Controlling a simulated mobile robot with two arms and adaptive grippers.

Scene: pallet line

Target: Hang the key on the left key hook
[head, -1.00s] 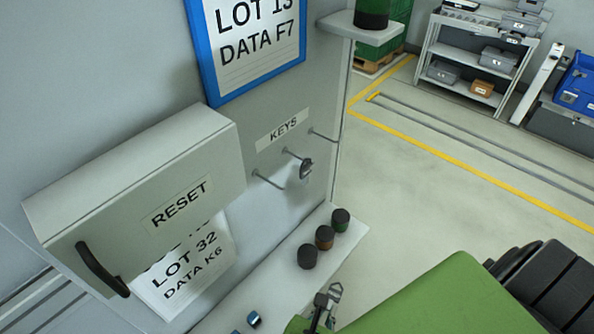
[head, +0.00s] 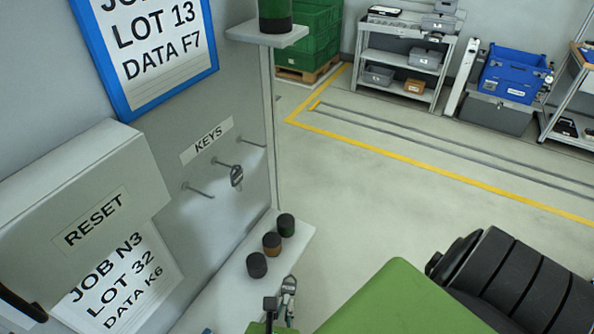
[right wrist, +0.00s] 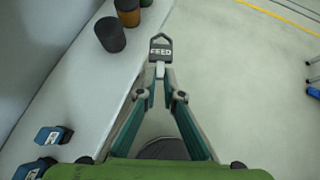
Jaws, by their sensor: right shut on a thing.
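My right gripper (right wrist: 160,78) is shut on a small grey key (right wrist: 161,48) marked FEED, whose head with a pointed loop sticks out beyond the fingertips. In the head view the key (head: 289,285) is low, just right of the shelf edge and below the hooks. Under the KEYS label (head: 207,141) three thin hooks stick out of the grey panel. The left key hook (head: 199,190) is bare. Another dark key (head: 236,177) hangs on the middle hook. The right hook (head: 253,143) is bare. My left gripper is not in view.
Black, orange and green-banded cylinders (head: 257,265) stand on the light shelf (head: 222,298) below the hooks. Blue-and-dark pieces (right wrist: 52,136) lie further along it. The RESET box (head: 85,200) juts out left of the hooks. The floor to the right is open.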

